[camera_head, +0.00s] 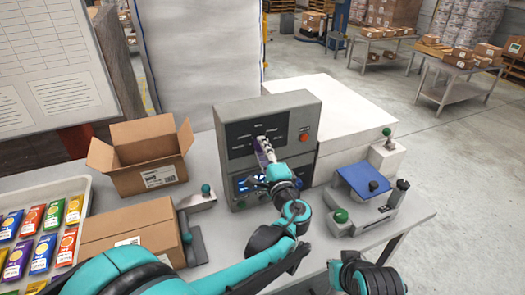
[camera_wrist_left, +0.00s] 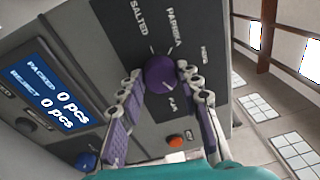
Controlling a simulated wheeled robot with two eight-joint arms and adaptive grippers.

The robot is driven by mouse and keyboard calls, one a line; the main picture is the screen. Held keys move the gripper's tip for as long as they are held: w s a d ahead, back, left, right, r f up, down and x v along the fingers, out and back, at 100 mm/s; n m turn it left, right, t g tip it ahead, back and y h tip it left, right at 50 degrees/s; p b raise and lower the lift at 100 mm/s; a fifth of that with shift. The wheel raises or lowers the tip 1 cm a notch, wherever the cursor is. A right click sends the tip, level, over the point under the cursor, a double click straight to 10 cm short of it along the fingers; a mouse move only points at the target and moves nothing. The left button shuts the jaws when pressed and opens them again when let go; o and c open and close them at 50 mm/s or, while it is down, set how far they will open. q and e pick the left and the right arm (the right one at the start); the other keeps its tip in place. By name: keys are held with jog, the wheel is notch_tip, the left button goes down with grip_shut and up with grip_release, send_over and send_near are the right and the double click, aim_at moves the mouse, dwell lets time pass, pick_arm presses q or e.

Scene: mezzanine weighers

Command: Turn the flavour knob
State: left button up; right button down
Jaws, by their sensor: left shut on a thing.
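The flavour knob (camera_wrist_left: 160,73) is a round purple knob on a dark panel, with labels around it including SALTED and PAPRIKA. The panel (camera_head: 240,132) is on the front of a grey control box (camera_head: 308,112) on the table. My left gripper (camera_head: 263,142) reaches up to this panel and covers the knob in the head view. In the left wrist view, its two purple-padded fingers (camera_wrist_left: 160,78) are on either side of the knob, shut on it. I cannot tell for certain which label the knob points to. My right gripper is not in view; part of my right arm shows at the bottom.
A red button (camera_head: 304,137) sits right of the panel, and a blue display (camera_wrist_left: 50,98) reads 0 pcs. An open carton (camera_head: 150,150), a closed carton (camera_head: 130,222) and a tray of packets (camera_head: 88,192) are left. A blue-topped device (camera_head: 362,182) stands right.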

pick_arm(q)
jog(key=shift+f+n, duration=0.1)
jog(key=shift+n, duration=1.6)
jog(key=o, duration=1.2)
jog(key=shift+c, duration=0.2)
jog(key=v, duration=0.7)
jog(key=shift+s+d+f, duration=0.15)
jog(key=shift+s+d, duration=0.05)
